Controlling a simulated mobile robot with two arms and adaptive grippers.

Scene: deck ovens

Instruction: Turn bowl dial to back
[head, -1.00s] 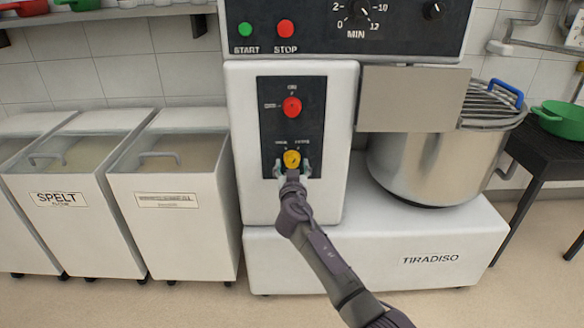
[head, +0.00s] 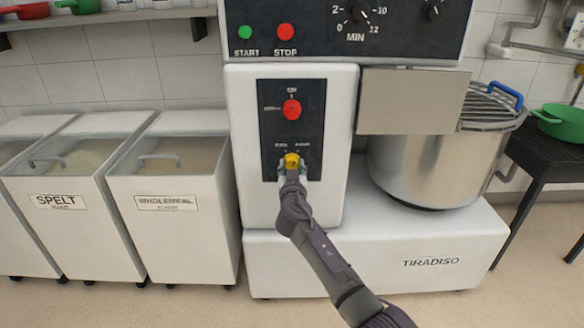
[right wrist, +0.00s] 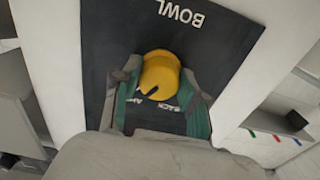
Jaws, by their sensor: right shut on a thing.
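The yellow bowl dial (head: 292,160) sits on the dark control panel of the white mixer, below a red dial. My right gripper (head: 292,171) reaches it from below, with its fingers closed on both sides of the dial. In the right wrist view the dial (right wrist: 162,72) sits between the green-grey fingers (right wrist: 160,98). Its dark notch points to the lower left there, away from the word BACK, which shows partly at the lower right. The other mark is mostly hidden by a finger. The word BOWL shows upside down. My left gripper is not in view.
The red dial (head: 291,110) is just above. Green start (head: 245,32) and red stop (head: 285,32) buttons are higher up. A steel bowl (head: 425,165) with a guard stands at the right. Flour bins (head: 175,225) stand at the left.

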